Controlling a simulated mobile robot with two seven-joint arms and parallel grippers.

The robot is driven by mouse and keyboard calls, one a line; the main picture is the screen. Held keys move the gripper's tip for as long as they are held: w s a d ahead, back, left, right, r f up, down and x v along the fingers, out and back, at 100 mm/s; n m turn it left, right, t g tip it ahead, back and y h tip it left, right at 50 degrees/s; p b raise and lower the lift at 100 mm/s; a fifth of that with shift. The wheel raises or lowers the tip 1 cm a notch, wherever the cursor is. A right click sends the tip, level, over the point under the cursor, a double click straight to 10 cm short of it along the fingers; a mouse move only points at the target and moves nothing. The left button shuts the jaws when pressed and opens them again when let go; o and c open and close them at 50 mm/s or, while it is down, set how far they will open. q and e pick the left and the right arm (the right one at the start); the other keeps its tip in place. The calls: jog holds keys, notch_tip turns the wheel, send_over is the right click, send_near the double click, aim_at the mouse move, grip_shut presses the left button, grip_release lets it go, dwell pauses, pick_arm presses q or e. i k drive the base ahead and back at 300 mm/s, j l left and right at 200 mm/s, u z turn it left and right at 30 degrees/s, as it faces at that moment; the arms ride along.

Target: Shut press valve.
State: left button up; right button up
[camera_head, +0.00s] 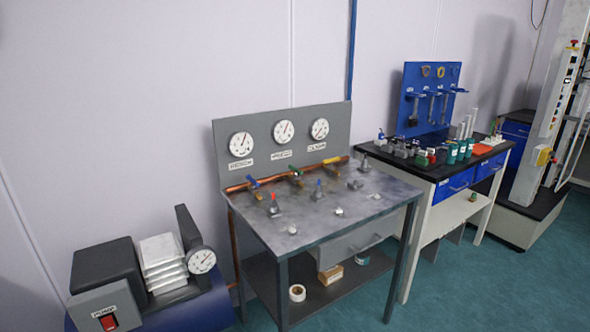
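A grey panel (262,160) at the back of the metal bench carries three round gauges, with a small label under each. The label text is too small to read surely. A copper pipe (272,180) runs below the gauges. Along it sit a blue valve handle (253,182), a green valve handle (296,170) under the middle gauge (284,132), and a yellow valve handle (334,160). The yellow handle looks roughly in line with the pipe; the blue and green ones look slanted across it. Neither of my grippers is in view.
The metal bench top (330,222) holds several small fittings, some with red or blue tops. A pump unit (110,280) with a red switch stands left. A dark table (455,170) with bottles and a blue tool board (428,95) stands right. Green floor (450,290) is clear in front.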

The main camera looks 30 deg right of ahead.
aim_at(297, 171)
jog(key=i+l+u, duration=0.1)
jog(key=l, duration=0.4)
jog(key=i+l+u, duration=0.1)
jog(key=l, duration=0.35)
jog(key=i+l, duration=0.2)
jog(key=l, duration=0.3)
jog(key=i+l+u, duration=0.15)
jog(key=l, duration=0.35)
jog(key=l+u, duration=0.1)
jog(key=l, duration=0.4)
